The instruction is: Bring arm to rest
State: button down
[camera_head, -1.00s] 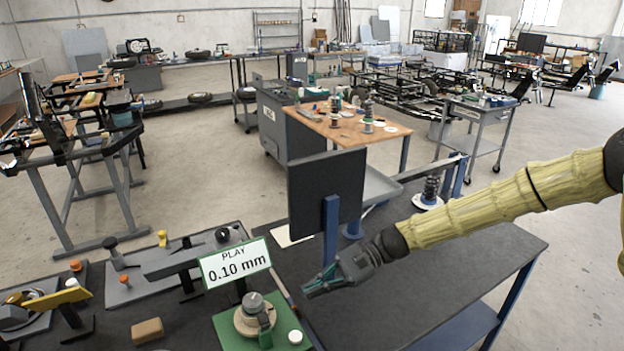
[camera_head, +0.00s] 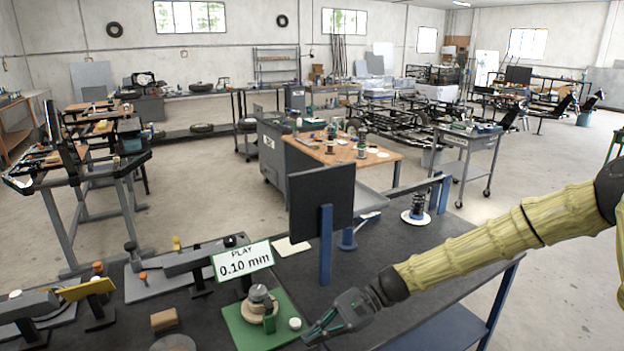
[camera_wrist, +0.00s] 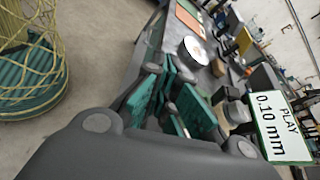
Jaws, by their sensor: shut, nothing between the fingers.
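My arm, in a yellow ribbed sleeve, reaches in from the right in the head view. My gripper (camera_head: 328,322) is shut and empty, low over the dark bench (camera_head: 420,262) near its front edge. It sits just right of a green base (camera_head: 236,326) that carries a round metal-topped fixture (camera_head: 259,299). In the wrist view my gripper's teal-padded fingers (camera_wrist: 165,105) show close together. A sign reading "PLAY 0.10 mm" (camera_head: 242,261) stands behind the fixture and also shows in the wrist view (camera_wrist: 279,122).
A dark upright panel (camera_head: 321,198) on a blue post stands behind my gripper. A spring unit (camera_head: 418,206) stands at the bench's back right. A tan block (camera_head: 164,320) and other fixtures lie left. The bench right of the panel is mostly bare.

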jog(key=s+d+f+n+h, duration=0.1)
jog(key=s+d+f+h, duration=0.1)
jog(key=s+f, duration=0.45)
jog(key=s+d+f+t+h, duration=0.15)
jog(key=s+f, duration=0.25)
jog(key=f, duration=0.6)
jog(key=s+d+f+n+h, duration=0.1)
jog(key=s+d+f+h, duration=0.15)
jog(key=s+f, duration=0.4)
jog(key=s+d+f+n+t+h, duration=0.2)
jog(key=s+d+f+n+h, duration=0.1)
jog(key=s+d, duration=0.3)
jog(key=s+d+f+n+t+h, duration=0.1)
jog(key=s+d+f+n+h, duration=0.2)
jog(key=d, duration=0.7)
jog(key=s+f, duration=0.2)
jog(key=s, duration=0.2)
jog(key=shift+n+t+h, duration=0.35)
jog(key=shift+n+h, duration=0.05)
